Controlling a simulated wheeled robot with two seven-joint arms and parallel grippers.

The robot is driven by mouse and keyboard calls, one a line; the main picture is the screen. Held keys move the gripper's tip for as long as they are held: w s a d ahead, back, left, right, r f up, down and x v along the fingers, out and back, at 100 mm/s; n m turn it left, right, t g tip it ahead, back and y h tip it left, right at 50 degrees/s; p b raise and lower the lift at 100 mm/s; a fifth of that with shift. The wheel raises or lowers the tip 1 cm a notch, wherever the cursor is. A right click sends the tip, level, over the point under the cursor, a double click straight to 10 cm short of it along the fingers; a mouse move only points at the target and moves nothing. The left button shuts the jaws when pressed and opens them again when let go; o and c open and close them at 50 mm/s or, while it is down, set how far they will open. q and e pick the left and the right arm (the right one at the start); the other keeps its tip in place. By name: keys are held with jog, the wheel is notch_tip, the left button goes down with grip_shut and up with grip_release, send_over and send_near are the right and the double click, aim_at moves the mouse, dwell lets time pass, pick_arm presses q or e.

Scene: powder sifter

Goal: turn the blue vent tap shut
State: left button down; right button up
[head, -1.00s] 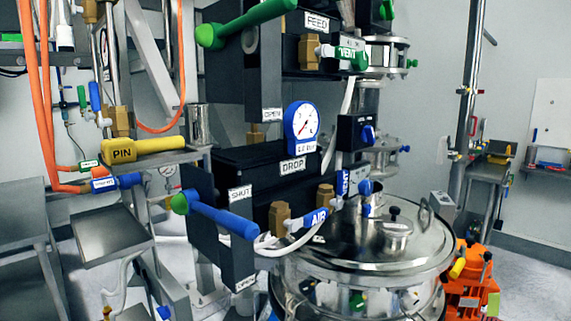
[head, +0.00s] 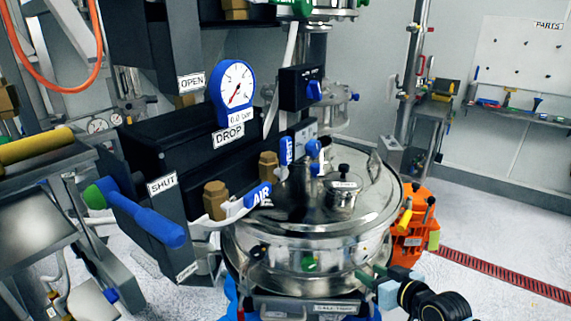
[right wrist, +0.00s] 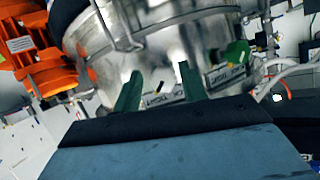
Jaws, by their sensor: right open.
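The blue vent tap (head: 313,149) shows in the head view behind the AIR tap, with a blue upright VENT label (head: 286,151) at its left. It stands at the back left of the shiny round vessel's lid (head: 370,205); its exact handle angle is hard to tell. My right gripper (head: 374,277) is at the vessel's lower right side, below and to the right of the tap and well apart from it. In the right wrist view its green fingers (right wrist: 158,88) are apart with nothing between them, facing the steel vessel wall (right wrist: 150,60). My left gripper is not in view.
The blue AIR tap (head: 258,196) sits in front of the vent tap. A black DROP box with a gauge (head: 233,90) and a long blue lever (head: 150,222) stand left. A lidded port (head: 342,190) rises from the lid. An orange unit (head: 415,225) stands right.

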jog(key=a+r+n+y+p, duration=0.1)
jog(key=a+r+n+y, duration=0.3)
jog(key=r, duration=1.3)
jog(key=n+g+y+p, duration=0.1)
jog(key=n+y+p, duration=0.15)
jog(key=y, duration=0.25)
send_near(290, 146)
jog(key=shift+n, duration=0.25)
jog(key=p+x, duration=0.2)
jog(key=x, duration=0.7)
jog(key=shift+w+a+r, duration=0.1)
jog(key=shift+a, duration=0.15)
jog(key=shift+w+a, duration=0.4)
jog(key=shift+a, duration=0.15)
jog(key=shift+c, duration=0.3)
grip_shut()
